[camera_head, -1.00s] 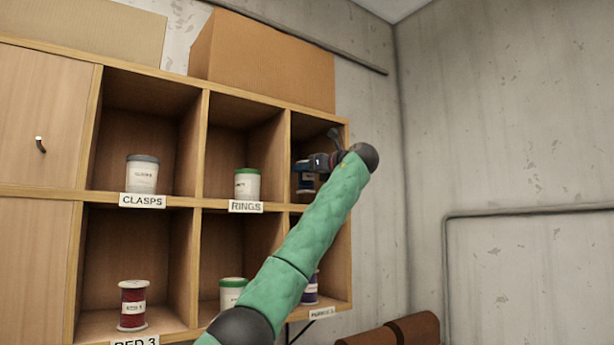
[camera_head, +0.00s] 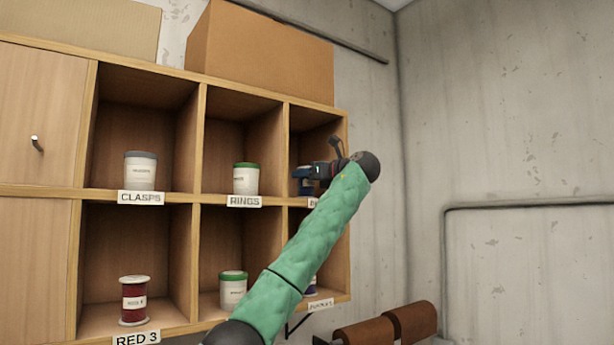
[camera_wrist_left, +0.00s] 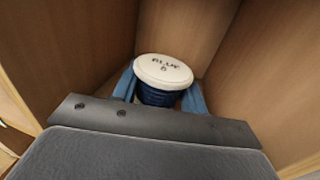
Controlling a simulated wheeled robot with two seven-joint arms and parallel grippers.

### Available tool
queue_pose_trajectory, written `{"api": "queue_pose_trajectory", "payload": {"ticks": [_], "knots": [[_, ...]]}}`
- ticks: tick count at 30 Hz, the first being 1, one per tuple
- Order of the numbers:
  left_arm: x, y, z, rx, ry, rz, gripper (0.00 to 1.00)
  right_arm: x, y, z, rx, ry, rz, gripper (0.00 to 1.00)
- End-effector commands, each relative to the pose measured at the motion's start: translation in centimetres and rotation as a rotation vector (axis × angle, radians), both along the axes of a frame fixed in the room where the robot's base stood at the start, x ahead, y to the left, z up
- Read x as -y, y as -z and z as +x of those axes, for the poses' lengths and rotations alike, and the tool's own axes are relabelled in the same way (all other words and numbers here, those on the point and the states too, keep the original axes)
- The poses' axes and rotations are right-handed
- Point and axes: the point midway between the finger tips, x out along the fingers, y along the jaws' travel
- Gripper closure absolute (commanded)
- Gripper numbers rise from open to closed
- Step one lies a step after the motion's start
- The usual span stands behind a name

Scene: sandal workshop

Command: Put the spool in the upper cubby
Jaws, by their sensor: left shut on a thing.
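My left gripper (camera_head: 308,178) is inside the upper right cubby (camera_head: 312,122), the one to the right of the RINGS cubby. In the left wrist view its blue fingers (camera_wrist_left: 160,95) stand on both sides of a blue spool (camera_wrist_left: 160,97) with a white top marked BLUE 6, and are shut on it. The spool is upright between wooden walls. In the head view the gripper and arm mostly hide the spool, and the arm partly covers the label below. My right gripper is in neither view.
The cubby to the left holds a white jar with a green lid (camera_head: 245,180). Below are a red spool (camera_head: 134,301) and another green-lidded jar (camera_head: 232,291). A cardboard box (camera_head: 262,55) stands on top. Brown rolls (camera_head: 410,321) lie low right.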

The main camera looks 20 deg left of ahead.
Motion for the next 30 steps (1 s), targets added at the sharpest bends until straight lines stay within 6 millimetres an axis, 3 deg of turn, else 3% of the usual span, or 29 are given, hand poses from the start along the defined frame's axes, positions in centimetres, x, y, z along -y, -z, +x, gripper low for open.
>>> {"api": "queue_pose_trajectory", "payload": {"ticks": [1, 4, 16, 28, 30], "knots": [[0.0, 0.1, 0.0, 0.0, 0.0, 0.0, 0.53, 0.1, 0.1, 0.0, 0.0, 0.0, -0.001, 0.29], [0.0, 0.1, 0.0, 0.0, 0.0, 0.0, 0.35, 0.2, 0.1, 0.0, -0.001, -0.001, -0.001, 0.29], [0.0, -0.5, 0.0, 0.0, 0.0, 0.0, 0.35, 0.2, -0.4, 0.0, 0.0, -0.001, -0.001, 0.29], [5.0, 0.2, -2.3, 0.0, 0.001, 0.0, 0.35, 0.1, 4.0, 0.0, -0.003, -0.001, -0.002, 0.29], [5.8, 0.1, -2.7, 0.001, 0.001, 0.0, 0.35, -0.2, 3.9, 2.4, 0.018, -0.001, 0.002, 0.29]]}}
